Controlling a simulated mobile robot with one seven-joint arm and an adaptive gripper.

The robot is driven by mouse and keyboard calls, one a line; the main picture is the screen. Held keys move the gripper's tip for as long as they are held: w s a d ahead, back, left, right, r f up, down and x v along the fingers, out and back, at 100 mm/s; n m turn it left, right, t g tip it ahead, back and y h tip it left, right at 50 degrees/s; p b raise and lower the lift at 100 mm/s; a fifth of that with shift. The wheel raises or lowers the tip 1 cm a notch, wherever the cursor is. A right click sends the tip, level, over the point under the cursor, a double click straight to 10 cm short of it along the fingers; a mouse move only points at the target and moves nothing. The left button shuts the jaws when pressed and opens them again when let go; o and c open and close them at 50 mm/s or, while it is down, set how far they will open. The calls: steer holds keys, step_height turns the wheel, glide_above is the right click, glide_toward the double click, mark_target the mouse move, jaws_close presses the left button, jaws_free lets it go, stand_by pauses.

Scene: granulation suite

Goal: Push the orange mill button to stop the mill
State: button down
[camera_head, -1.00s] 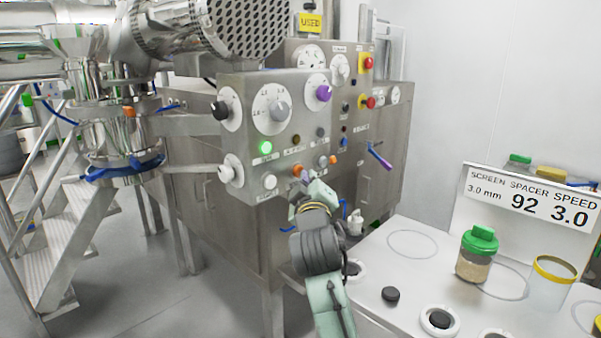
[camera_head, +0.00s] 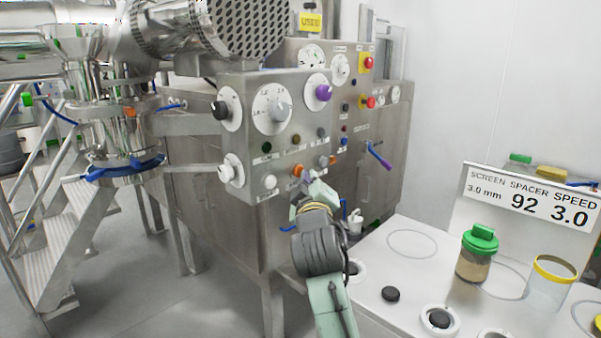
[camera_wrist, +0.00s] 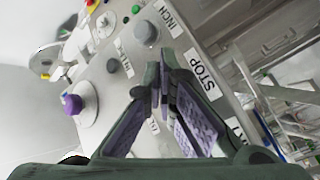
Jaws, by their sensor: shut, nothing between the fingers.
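The control panel (camera_head: 240,180) carries an orange button (camera_head: 298,170) in its lower row, and a second orange control (camera_head: 332,160) sits to its right. My gripper (camera_head: 306,179) is shut and empty, its tips just below and right of the first orange button, very near it. I cannot tell whether they touch. In the wrist view the closed fingertips (camera_wrist: 160,88) point at the panel beside a STOP label (camera_wrist: 202,74), and the orange button is not visible there. The round indicator (camera_head: 266,147) at the panel's left is dark green and unlit.
A grey button (camera_wrist: 146,32) is by the INCH label, and a purple knob (camera_head: 323,93) is higher up. A blue-purple lever (camera_head: 379,156) sticks out at the right. The white bench (camera_head: 405,265) holds a green-lidded jar (camera_head: 476,258) and an open yellow-rimmed jar (camera_head: 551,282).

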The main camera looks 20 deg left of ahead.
steer(key=shift+s+d, duration=0.15)
steer(key=shift+d, duration=0.3)
steer(key=shift+d, duration=0.1)
steer(key=d, duration=0.1)
steer(key=s+d, duration=0.1)
steer(key=d, duration=0.2)
steer(key=shift+s+d, duration=0.3)
steer(key=shift+s, duration=0.05)
stand_by(0.6)
